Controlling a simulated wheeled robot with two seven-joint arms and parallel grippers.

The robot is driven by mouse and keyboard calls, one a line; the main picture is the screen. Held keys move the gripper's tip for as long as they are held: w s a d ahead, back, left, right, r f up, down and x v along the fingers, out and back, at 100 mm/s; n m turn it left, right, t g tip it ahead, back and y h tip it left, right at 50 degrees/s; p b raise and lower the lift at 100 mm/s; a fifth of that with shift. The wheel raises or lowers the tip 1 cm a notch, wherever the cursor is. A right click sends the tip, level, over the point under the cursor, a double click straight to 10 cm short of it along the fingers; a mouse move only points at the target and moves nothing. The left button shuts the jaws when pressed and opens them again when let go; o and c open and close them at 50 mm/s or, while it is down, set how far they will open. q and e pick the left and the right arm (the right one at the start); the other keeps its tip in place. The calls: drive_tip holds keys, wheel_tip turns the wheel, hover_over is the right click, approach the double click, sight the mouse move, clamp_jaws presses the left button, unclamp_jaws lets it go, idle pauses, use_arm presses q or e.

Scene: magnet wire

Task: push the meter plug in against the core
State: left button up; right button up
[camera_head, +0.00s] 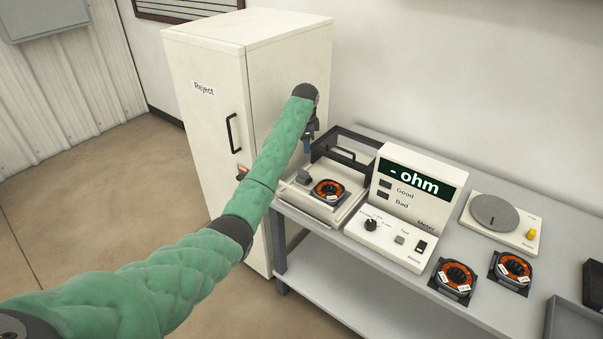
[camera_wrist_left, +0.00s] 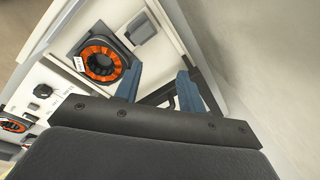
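The wound core (camera_head: 329,190), an orange ring on a black square base with a white tag, sits in the pale test fixture (camera_head: 292,196) left of the meter. It also shows in the left wrist view (camera_wrist_left: 103,58). A grey block, which looks like the meter plug (camera_head: 304,177), is beside the core at its back left; it also shows in the left wrist view (camera_wrist_left: 141,27). A small gap seems to separate them. My left gripper (camera_wrist_left: 158,78) is open and empty above the back of the fixture. My right gripper is not in view.
The fixture's dark frame (camera_head: 343,150) stands raised behind the core. The meter (camera_head: 412,190) reads "- ohm" on the right. Two other cores (camera_head: 452,281) (camera_head: 514,268) and a scale-like device (camera_head: 495,217) are further right. The Reject cabinet (camera_head: 205,130) stands close on the left.

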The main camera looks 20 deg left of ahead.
sight(303, 171)
use_arm(q)
drive_tip(key=f+m, duration=0.1)
drive_tip(key=s+f+m, duration=0.1)
drive_tip(key=f+m+g, duration=0.1)
drive_tip(key=shift+s+a, duration=0.2)
drive_tip(key=shift+s, duration=0.15)
drive_tip(key=m, duration=0.3)
drive_tip(key=shift+s+f+g, duration=0.1)
drive_tip(key=shift+s+g, duration=0.15)
drive_tip(key=shift+g, duration=0.05)
drive_tip(key=shift+m, duration=1.2)
drive_tip(key=shift+f+p, duration=1.25)
drive_tip(key=shift+f, duration=2.65)
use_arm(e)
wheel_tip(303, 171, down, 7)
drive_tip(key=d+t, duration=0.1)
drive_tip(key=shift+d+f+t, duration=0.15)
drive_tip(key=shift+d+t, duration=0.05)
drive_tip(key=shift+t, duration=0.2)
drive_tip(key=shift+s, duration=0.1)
